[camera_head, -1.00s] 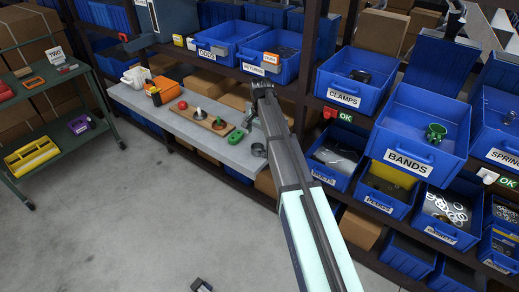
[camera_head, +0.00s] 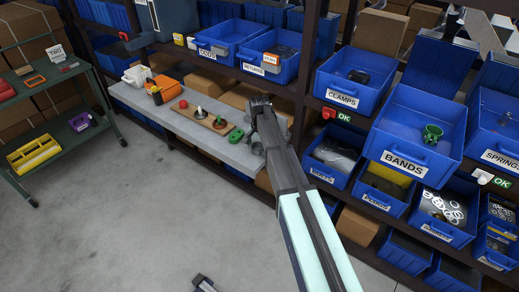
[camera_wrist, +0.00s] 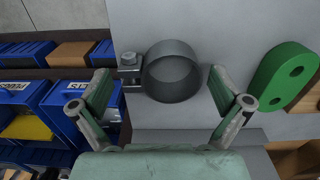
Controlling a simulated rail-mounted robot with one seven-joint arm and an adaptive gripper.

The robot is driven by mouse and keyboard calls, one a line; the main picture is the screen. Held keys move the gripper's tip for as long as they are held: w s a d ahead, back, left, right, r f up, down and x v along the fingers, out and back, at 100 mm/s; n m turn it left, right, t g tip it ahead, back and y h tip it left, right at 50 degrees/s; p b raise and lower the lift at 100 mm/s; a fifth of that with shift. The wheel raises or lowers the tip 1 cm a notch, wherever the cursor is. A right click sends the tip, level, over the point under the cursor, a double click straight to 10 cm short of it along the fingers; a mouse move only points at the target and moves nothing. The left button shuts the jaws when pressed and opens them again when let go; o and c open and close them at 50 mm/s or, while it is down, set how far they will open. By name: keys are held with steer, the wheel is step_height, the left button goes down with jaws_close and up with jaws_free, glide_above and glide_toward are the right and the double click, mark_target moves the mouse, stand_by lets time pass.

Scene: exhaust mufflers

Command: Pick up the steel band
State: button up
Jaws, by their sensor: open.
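The steel band (camera_wrist: 172,72) is a dark grey ring with a bolted clamp lug on its left side in the wrist view. It rests on the pale grey bench (camera_wrist: 206,22) near the bench end. In the head view the band (camera_head: 257,148) is small and partly covered by my arm. My gripper (camera_wrist: 168,88) is open, with one finger on each side of the band in the wrist view and the band between or just beyond the fingertips. I see no clear contact. In the head view my gripper (camera_head: 260,108) is over the right end of the bench.
A green two-hole piece (camera_wrist: 284,76) lies right of the band. Blue bins, including BANDS (camera_head: 403,157) with a green clamp inside, stand on shelves at right.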

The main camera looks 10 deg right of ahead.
steer(key=c, duration=1.1)
steer(key=shift+r, duration=0.15)
